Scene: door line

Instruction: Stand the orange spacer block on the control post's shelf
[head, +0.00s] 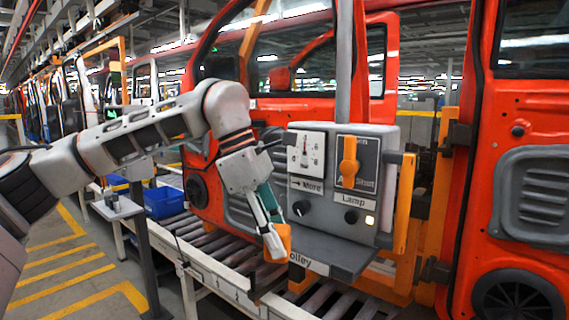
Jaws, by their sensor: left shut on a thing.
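The control post (328,213) is a grey box with a dial, an orange handle and several knobs. Its dark grey shelf (345,264) sticks out at the bottom front. My left gripper (273,232) points down and is shut on the orange spacer block (285,238). The block is at the left front corner of the post, near the shelf's left end. The fingers hide part of the block. I cannot tell whether the block touches the shelf. My right gripper is not in view.
An upright orange bar (404,203) stands right of the post. Red car doors (530,75) hang behind and to the right. A roller conveyor (205,245) runs below. A blue bin (164,202) and a small stand (117,209) are at left.

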